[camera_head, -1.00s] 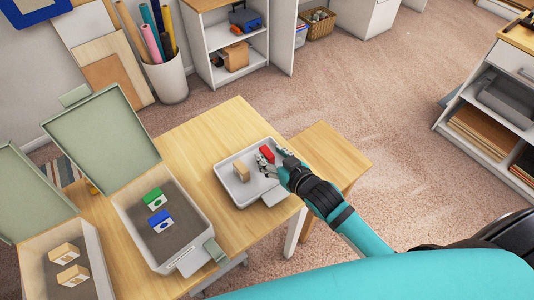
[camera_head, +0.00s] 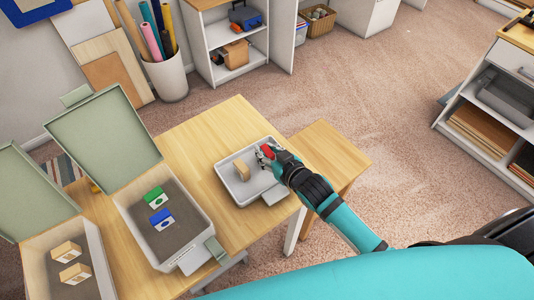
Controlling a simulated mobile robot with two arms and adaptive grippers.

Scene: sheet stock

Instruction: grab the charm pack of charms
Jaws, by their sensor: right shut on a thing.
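A small red pack (camera_head: 267,151) is at the right side of a grey tray (camera_head: 228,188) on the wooden table. My right gripper (camera_head: 268,155) is shut on the red pack, partly covering it. A tan block-like pack (camera_head: 241,170) stands in the same tray, to the left of the gripper. A green pack (camera_head: 154,197) and a blue pack (camera_head: 161,219) lie in an open lidded box to the left. Which pack holds charms cannot be read. My left gripper is not in view.
A second open box (camera_head: 35,265) at the far left holds two tan packs (camera_head: 70,262). The open box with the green and blue packs (camera_head: 205,238) has its lid (camera_head: 104,143) raised. A lower wooden bench (camera_head: 330,158) adjoins the table. Bare tabletop (camera_head: 205,140) lies behind the tray.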

